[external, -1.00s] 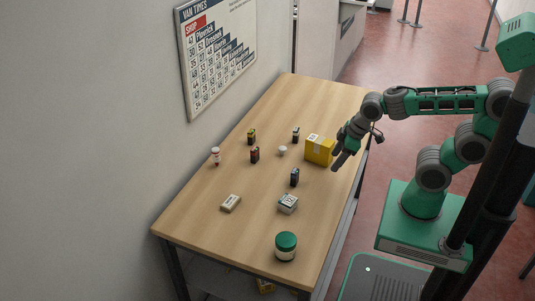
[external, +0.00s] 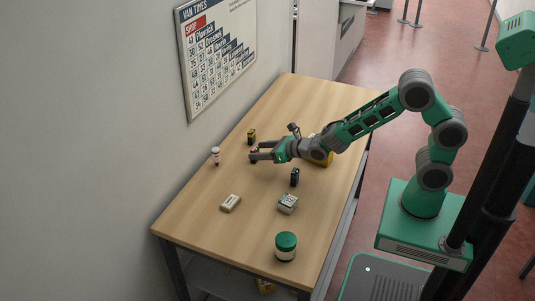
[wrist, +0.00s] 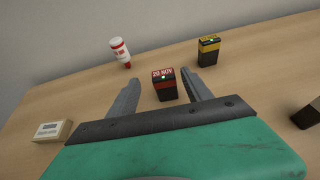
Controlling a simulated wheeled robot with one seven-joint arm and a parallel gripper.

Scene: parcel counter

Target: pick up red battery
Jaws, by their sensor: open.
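The red battery (wrist: 164,86), a dark block with a red top, stands upright on the table. In the wrist view it sits between the two fingers of my gripper (wrist: 162,80), near their tips. The fingers are open, with a visible gap on each side of it. In the external view my gripper (external: 254,154) reaches low across the table, and its fingers mostly hide the red battery.
A yellow-topped battery (wrist: 208,52) stands behind to the right, and a red-and-white bottle (wrist: 120,52) behind to the left. A cream box (external: 231,203), dark battery (external: 295,177), small grey-white box (external: 288,204) and green-lidded jar (external: 286,247) stand nearer. My arm partly hides a yellow box (external: 325,159).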

